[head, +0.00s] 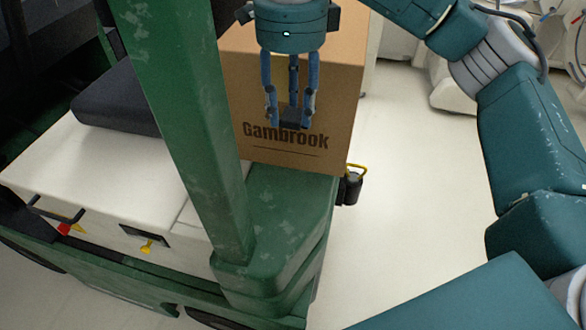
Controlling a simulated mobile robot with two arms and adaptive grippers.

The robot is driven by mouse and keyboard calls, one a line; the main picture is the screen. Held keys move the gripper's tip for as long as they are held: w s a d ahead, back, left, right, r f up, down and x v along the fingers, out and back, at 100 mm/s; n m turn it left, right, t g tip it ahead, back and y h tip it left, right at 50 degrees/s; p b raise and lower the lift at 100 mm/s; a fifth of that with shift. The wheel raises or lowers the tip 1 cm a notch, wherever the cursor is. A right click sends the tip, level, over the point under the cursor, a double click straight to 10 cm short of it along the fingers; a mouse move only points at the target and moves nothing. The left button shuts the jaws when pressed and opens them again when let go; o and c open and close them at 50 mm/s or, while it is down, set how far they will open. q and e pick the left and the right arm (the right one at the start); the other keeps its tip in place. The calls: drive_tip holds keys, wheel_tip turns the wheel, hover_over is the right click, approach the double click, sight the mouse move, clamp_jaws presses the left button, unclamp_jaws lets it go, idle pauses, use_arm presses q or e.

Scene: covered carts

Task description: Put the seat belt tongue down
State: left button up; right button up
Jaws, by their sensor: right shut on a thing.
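My right gripper (290,121) hangs fingers-down at the top middle of the head view, in front of a cardboard box. Its blue fingers are closed on a small dark piece (291,113), which I take to be the seat belt tongue. The piece is mostly hidden between the fingers, and its shape is hard to make out against the box print. I cannot see any belt webbing running from it. My left gripper is not in view.
A green cart pillar (180,110) rises left of the gripper. A black seat cushion (115,98) lies on the cart's white body (75,150). The cardboard box (300,150) marked "Gambrook" stands behind the green corner (280,225). Pale floor (410,190) is clear to the right.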

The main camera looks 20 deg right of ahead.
hover_over(291, 189)
wheel_tip(291, 189, down, 5)
wheel_tip(291, 189, down, 10)
drive_tip(key=shift+r+p, duration=0.1)
drive_tip(key=shift+p, duration=1.1)
drive_tip(key=shift+f, duration=0.95)
wheel_tip(291, 189, down, 2)
drive_tip(key=shift+f+p, duration=0.25)
drive_tip(key=shift+p, duration=0.35)
drive_tip(key=shift+w+f, duration=0.1)
drive_tip(key=shift+f, duration=0.35)
drive_tip(key=shift+f+b, duration=0.35)
drive_tip(key=shift+b, duration=0.15)
drive_tip(key=o, duration=1.2)
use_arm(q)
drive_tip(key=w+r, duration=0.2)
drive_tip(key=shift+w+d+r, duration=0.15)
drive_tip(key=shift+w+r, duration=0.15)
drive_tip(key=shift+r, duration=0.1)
